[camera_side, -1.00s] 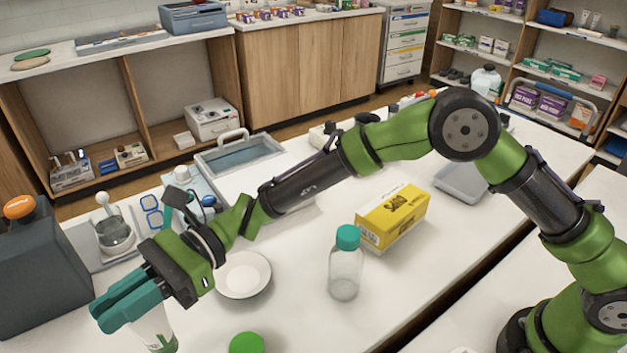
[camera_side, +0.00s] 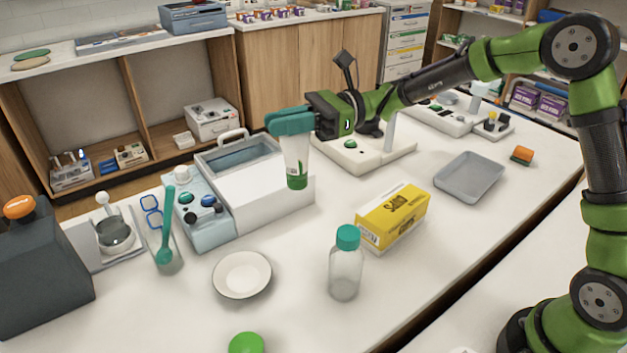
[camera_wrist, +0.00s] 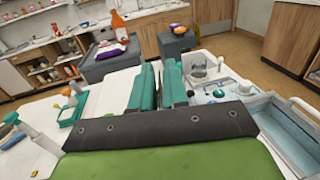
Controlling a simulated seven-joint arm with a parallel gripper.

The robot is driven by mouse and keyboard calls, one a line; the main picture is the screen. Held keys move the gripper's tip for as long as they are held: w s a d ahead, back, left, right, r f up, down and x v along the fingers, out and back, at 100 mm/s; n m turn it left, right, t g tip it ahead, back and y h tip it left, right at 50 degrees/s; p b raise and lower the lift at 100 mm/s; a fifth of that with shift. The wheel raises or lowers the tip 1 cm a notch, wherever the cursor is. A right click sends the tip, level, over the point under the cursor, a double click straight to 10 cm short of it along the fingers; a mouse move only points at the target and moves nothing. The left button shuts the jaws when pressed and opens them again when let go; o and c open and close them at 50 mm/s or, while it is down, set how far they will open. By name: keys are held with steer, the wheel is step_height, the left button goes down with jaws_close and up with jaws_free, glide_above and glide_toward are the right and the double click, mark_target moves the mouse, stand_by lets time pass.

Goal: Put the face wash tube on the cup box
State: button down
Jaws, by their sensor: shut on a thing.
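My gripper (camera_side: 288,123) is shut on the face wash tube (camera_side: 296,162), a white tube with a green lower end. The tube hangs upright, green end down, in the air in front of the white case. The yellow cup box (camera_side: 394,215) lies on the table, to the right of and nearer than the tube. Its top is bare, and the tube is apart from it. In the wrist view the teal fingers (camera_wrist: 160,87) show close together; the tube cannot be made out there.
A clear bottle (camera_side: 346,268) with a teal cap stands just in front of the box. A white plate (camera_side: 242,275) lies to the left. A grey tray (camera_side: 470,177) lies behind right of the box. A white device (camera_side: 362,158) stands behind.

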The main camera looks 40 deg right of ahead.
steer(key=s+d+f+m+t+h, duration=0.1)
steer(key=s+d+t, duration=0.1)
steer(key=s+d, duration=0.6)
steer(key=s+d+m+t, duration=0.15)
steer(key=s+d, duration=0.25)
steer(key=d, duration=0.8)
steer(key=s+a, duration=0.1)
steer(key=s, duration=1.3)
steer(key=w+a+f, duration=0.1)
steer(key=w+f, duration=0.1)
steer(key=w, duration=0.6)
steer(key=w+a+f, duration=0.1)
steer(key=w+f, duration=0.2)
steer(key=w, duration=0.5)
steer(key=shift+w, duration=0.2)
